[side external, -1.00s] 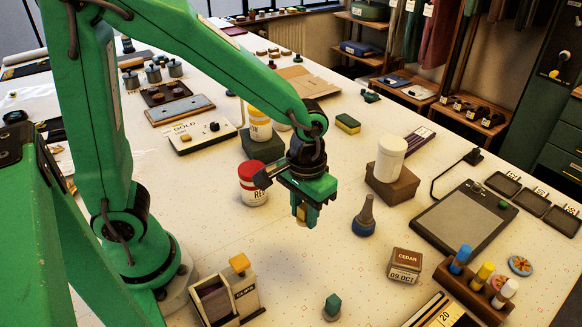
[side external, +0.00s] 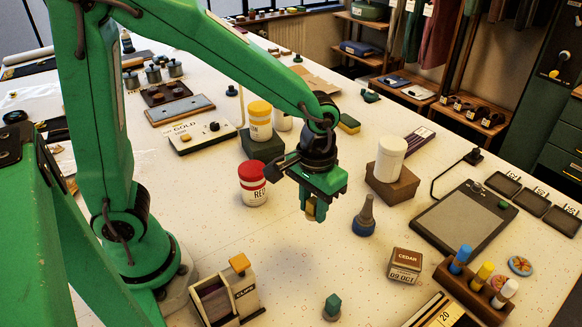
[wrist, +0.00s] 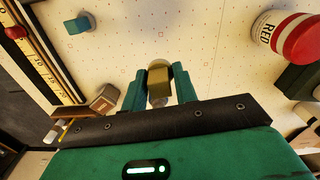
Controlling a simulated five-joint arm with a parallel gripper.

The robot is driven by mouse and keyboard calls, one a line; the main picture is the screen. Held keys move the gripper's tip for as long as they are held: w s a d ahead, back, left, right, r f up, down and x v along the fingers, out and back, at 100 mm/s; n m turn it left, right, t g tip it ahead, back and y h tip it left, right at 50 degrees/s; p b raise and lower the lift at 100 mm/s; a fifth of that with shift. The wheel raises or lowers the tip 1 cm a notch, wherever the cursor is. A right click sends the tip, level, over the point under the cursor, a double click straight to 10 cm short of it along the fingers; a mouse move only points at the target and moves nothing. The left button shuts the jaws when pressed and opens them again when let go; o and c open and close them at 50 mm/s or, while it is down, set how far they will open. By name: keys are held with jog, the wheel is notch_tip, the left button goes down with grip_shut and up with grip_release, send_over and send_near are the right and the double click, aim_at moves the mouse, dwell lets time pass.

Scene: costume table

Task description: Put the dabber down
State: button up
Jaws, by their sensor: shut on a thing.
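My gripper (side external: 312,207) hangs above the white table in the middle of the side external view, pointing down. Its green fingers are shut on a small brass-coloured piece, the dabber (side external: 310,206). In the wrist view the dabber (wrist: 158,84) sits between the two fingers (wrist: 158,92), with a pale rounded end beyond the brass body. Most of it is hidden by the fingers in the side view. It appears held clear of the table; the exact gap cannot be told.
The red-lidded jar (side external: 252,184) stands left of my gripper. A blue-based tool (side external: 364,216) stands close on the right, with a white jar on a brown block (side external: 392,186) behind. The cedar box (side external: 404,266) and teal piece (side external: 332,306) stand nearer. Bare table (side external: 290,265) lies between.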

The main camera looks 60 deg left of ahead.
jog(key=w+d+r, duration=0.1)
jog(key=w+r, duration=0.7)
jog(key=w, duration=0.6)
jog(key=m, duration=0.2)
send_over(354, 152)
notch_tip(354, 152, down, 10)
jog(key=shift+s+d+f, duration=0.1)
jog(key=shift+d+f, duration=0.05)
jog(key=shift+f, duration=4.7)
jog(key=shift+f, duration=0.1)
jog(key=o, duration=0.9)
jog(key=shift+o, duration=0.2)
